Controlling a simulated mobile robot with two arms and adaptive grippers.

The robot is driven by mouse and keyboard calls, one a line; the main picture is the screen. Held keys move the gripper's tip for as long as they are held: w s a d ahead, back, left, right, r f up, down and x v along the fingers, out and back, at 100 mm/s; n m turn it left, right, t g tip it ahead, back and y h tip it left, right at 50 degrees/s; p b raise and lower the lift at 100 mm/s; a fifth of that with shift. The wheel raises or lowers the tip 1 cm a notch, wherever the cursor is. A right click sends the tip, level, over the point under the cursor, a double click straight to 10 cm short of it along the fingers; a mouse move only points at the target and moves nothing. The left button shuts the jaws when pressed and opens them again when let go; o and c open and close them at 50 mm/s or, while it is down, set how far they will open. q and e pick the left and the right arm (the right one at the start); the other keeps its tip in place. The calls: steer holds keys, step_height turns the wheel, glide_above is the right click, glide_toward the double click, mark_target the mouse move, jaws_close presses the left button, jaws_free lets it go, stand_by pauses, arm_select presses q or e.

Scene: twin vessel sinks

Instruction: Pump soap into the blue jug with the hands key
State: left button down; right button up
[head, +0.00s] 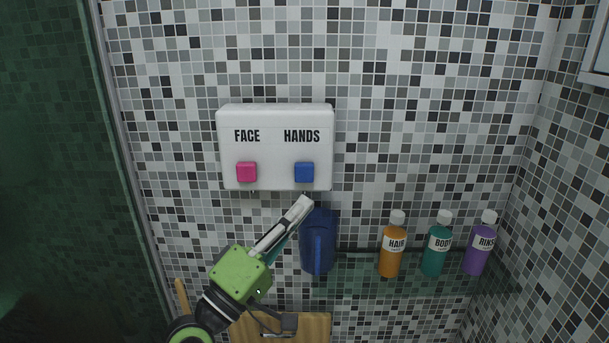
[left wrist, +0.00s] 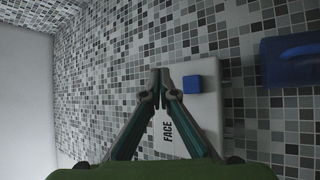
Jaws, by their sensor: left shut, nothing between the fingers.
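A white wall dispenser (head: 276,117) has a pink key (head: 246,172) under FACE and a blue key (head: 304,172) under HANDS. The blue jug (head: 327,240) stands upright below the HANDS side, with its handle facing me. My left gripper (head: 305,204) is shut and empty. In the head view its tips show just below the blue key, overlapping the jug's upper left edge. In the left wrist view the shut fingertips (left wrist: 160,76) are left of the blue key (left wrist: 192,84), apart from it in the picture. The jug (left wrist: 290,60) is at the right there. The pink key is hidden there. My right gripper is out of view.
Orange HAIR (head: 390,262), teal BODY (head: 434,262) and purple RINSE (head: 475,260) bottles stand on a glass shelf (head: 360,283) right of the jug. A wooden surface (head: 318,328) is low down. Dark green glass (head: 45,150) is at the left.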

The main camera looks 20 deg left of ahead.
mark_target(309, 172)
arm_select(q)
steer(key=shift+w, duration=0.15)
steer(key=shift+w+a+b, duration=0.4)
steer(key=shift+w, duration=1)
steer(key=shift+w+a+b, duration=0.35)
steer(key=shift+w+a, duration=0.1)
steer(key=shift+w, duration=0.9)
steer(key=shift+w+a+b, duration=0.4)
steer(key=shift+w, duration=1)
steer(key=shift+w+a, duration=0.1)
steer(key=shift+w, duration=0.25)
steer(key=shift+w+a+b, duration=0.2)
steer(key=shift+w+b, duration=0.3)
steer(key=shift+w, duration=0.25)
steer(key=shift+s, duration=0.1)
steer(key=shift+s+d+p, duration=0.15)
steer(key=shift+s+p, duration=0.1)
steer(key=shift+s, duration=0.3)
steer(key=shift+s+d+p, duration=0.15)
steer(key=shift+s+p, duration=0.1)
steer(key=shift+s, duration=0.25)
